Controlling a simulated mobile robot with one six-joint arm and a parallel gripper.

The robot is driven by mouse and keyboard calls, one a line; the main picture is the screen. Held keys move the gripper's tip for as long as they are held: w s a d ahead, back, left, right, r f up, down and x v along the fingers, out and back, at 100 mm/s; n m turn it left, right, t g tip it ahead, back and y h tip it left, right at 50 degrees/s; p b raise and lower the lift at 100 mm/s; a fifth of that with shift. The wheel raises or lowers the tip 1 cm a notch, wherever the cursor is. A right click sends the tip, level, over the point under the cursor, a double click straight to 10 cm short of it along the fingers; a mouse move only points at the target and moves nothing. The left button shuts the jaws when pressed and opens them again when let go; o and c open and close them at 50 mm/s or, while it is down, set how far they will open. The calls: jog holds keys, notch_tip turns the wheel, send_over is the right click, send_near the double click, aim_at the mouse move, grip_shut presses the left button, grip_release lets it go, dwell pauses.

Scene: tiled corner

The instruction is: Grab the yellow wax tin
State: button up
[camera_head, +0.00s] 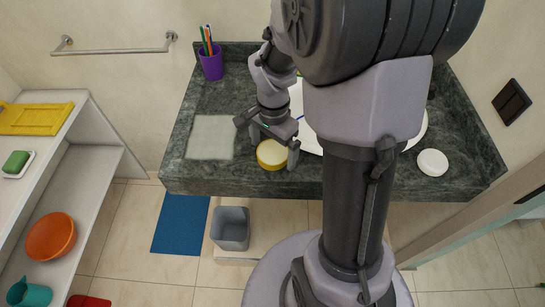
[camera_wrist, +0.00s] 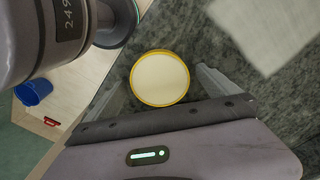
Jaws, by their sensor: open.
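The yellow wax tin (camera_head: 271,155) is round with a pale top and yellow rim. It sits near the front edge of the dark green stone counter (camera_head: 205,176). My gripper (camera_head: 270,152) is open over the counter, with a finger on either side of the tin. In the wrist view the tin (camera_wrist: 160,78) lies between the two fingers of my gripper (camera_wrist: 160,85). Whether the fingers touch it is not clear.
A pale square cloth (camera_head: 210,137) lies left of the tin. A purple cup with pens (camera_head: 211,65) stands at the back left. A white round tin (camera_head: 432,162) is at the right. A white basin (camera_head: 310,138) is partly hidden by my arm. A grey bin (camera_head: 231,228) stands below.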

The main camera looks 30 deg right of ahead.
jog(key=shift+r, duration=0.15)
jog(key=shift+c, duration=0.4)
jog(key=c, duration=1.5)
jog(key=shift+o, duration=0.2)
